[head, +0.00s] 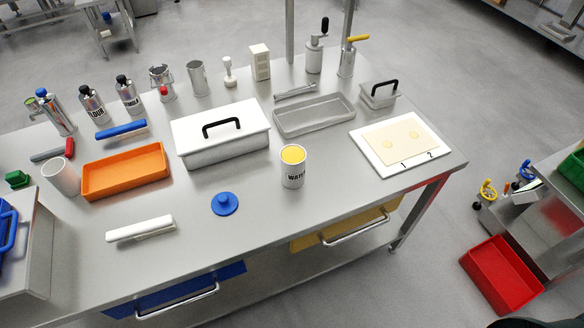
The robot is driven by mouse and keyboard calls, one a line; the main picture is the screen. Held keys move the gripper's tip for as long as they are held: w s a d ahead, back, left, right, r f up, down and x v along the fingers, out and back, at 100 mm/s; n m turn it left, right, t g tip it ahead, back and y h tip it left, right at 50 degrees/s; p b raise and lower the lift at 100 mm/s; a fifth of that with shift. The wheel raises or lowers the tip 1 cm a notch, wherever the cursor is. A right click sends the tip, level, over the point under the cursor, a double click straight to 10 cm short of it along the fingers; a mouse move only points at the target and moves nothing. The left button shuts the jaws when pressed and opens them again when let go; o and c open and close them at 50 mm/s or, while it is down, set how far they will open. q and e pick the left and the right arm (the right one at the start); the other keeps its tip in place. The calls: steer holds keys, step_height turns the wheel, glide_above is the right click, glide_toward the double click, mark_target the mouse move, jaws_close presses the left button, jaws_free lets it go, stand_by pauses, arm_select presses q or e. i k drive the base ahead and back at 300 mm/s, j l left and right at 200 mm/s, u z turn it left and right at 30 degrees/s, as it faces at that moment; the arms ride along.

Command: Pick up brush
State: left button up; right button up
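A brush-like tool with a blue top (120,131) and a pale lower edge lies behind the orange tray. A long white tool (141,229), also brush-like, lies near the front left of the steel table (255,238). I cannot tell for certain which of them is the task's brush. Neither of my grippers shows in the head view, and nothing touches either tool.
An orange tray (103,182), white lidded box (205,150), blue knobbed disc (225,204) and WATER-labelled can (293,178) stand on the table. Bottles and steel containers line the back. A dough sheet (385,148) lies right. The front middle is clear.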

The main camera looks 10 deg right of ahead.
mark_target(164, 224)
steer(key=j+u, duration=0.1)
steer(key=u, duration=0.95)
steer(key=z, duration=1.6)
steer(key=u, duration=1.55)
steer(key=k+j, duration=0.05)
